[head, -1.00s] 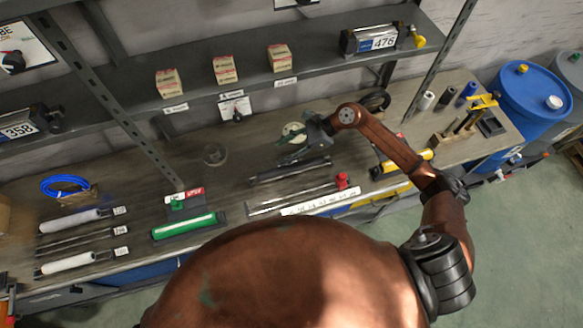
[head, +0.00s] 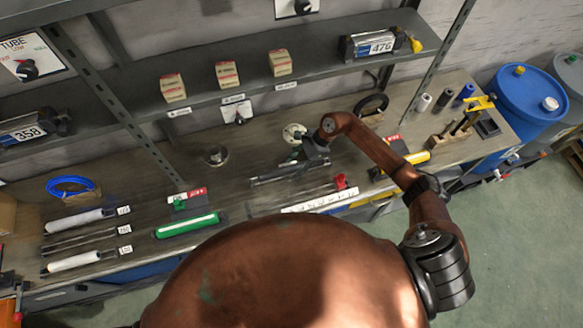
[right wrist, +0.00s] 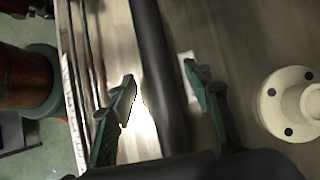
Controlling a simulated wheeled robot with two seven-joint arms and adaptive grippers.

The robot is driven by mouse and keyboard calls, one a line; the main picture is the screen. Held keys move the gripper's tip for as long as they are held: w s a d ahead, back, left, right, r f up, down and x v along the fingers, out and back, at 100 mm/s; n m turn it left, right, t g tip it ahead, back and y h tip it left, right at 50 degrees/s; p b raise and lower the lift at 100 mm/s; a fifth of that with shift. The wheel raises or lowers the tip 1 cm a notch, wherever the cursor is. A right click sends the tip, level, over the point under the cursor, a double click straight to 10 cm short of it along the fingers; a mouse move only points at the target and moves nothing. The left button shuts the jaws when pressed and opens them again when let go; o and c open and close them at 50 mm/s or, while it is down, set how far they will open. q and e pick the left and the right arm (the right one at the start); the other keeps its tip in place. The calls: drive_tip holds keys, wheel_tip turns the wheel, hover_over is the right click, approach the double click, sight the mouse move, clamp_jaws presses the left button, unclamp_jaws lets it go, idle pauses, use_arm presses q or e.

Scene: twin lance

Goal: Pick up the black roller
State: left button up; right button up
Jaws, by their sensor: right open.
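A long black roller (head: 290,172) lies on the workbench (head: 250,148) in the middle of the head view. My right gripper (head: 302,160) is over it, coming in from the right. In the right wrist view the roller (right wrist: 155,55) passes between the two green fingers of my right gripper (right wrist: 160,80). The fingers are apart, one on each side of it, with visible gaps. Whether the fingertips reach down beside the roller cannot be told. My left gripper is not in view.
Thin metal rods (head: 300,194) lie just in front of the roller. A white round flange (head: 294,133) stands behind it. A green roller (head: 187,225) lies to the left. A shelf (head: 205,92) with small boxes overhangs the back of the bench.

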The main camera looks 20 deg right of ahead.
clamp_jaws()
idle(0.6)
drive_tip(key=shift+r, duration=0.1)
